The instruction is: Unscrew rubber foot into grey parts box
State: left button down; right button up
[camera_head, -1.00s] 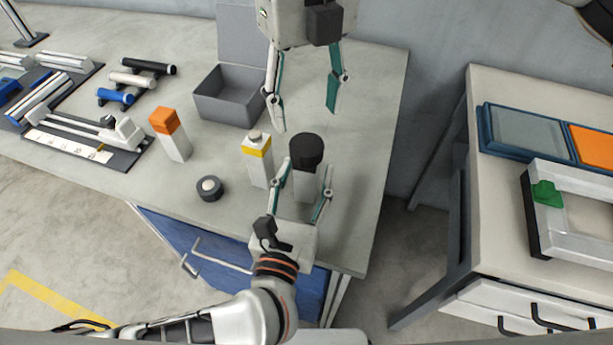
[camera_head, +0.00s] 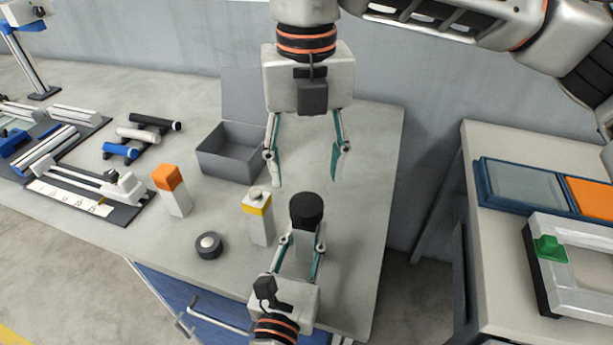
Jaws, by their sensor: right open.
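The black rubber foot (camera_head: 306,208) caps a pale upright block (camera_head: 297,262) near the table's front right. My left gripper (camera_head: 303,237) comes from below and is shut on this block, with one finger against each side under the foot. My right gripper (camera_head: 306,183) hangs from above, open and empty. Its fingertips are spread to the left and right above the foot, apart from it as far as I can tell. The grey parts box (camera_head: 225,168) stands behind and left of the foot, its lid (camera_head: 243,97) raised at the back. Its visible inside looks empty.
A yellow-banded block (camera_head: 257,224) stands close left of the foot. An orange-topped block (camera_head: 175,196) and a dark round disc (camera_head: 209,246) are further left. A second table (camera_head: 452,185) is at right, across a gap.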

aim_at(306, 203)
jog(key=m, duration=0.5)
jog(key=shift+m, duration=0.4)
jog(key=m, duration=0.5)
jog(key=shift+m, duration=0.3)
jog(key=m, duration=1.1)
jog(key=shift+f+m, duration=0.35)
jog(key=shift+m, duration=0.05)
notch_tip(306, 203, down, 7)
jog(key=shift+f, duration=0.15)
